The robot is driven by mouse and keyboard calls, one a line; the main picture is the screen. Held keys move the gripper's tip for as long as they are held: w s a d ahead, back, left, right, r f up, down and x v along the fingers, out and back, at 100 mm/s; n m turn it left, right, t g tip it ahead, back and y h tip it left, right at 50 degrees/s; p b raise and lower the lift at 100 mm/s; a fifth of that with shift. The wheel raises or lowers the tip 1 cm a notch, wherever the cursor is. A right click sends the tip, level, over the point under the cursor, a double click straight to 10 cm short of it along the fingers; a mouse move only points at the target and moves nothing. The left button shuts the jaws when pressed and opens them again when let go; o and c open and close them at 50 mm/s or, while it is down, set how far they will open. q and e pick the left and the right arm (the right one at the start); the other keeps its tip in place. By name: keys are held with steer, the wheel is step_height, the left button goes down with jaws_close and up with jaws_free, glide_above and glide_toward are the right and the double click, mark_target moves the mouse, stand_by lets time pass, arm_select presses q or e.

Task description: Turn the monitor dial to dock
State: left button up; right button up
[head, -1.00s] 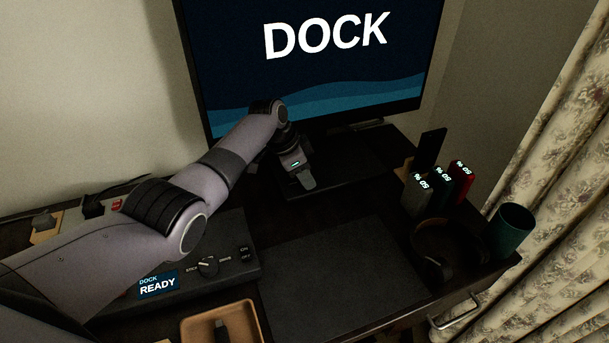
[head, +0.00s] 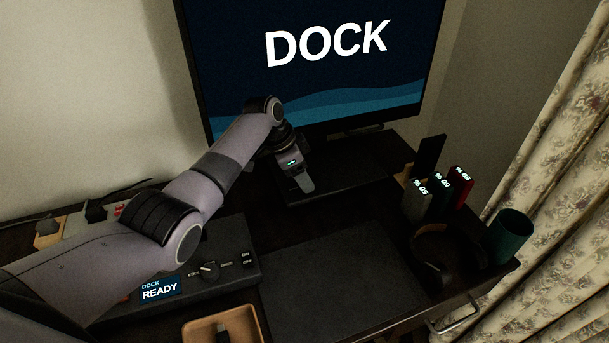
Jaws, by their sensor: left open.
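The monitor (head: 330,85) stands at the back of the desk and shows the word DOCK in white on dark blue. The dial (head: 209,270) is a dark round knob on a black box (head: 238,252) at the lower left, with a small label on each side. A small screen (head: 160,290) on this box reads DOCK READY. My left arm reaches over the box from the left. My left gripper (head: 305,187) is open and empty in front of the monitor, above and to the right of the dial and well apart from it. My right gripper is out of view.
A dark mat (head: 340,285) lies right of the box. A wooden tray (head: 218,323) with a dark item is at the front. Several items stand at right: power banks reading 50 % (head: 438,195), a headset (head: 447,250) and a green cup (head: 509,237).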

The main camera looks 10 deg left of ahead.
arm_select(q)
steer(key=shift+p+v, duration=0.3)
steer(key=shift+v, duration=2.05)
steer(key=shift+d, duration=0.15)
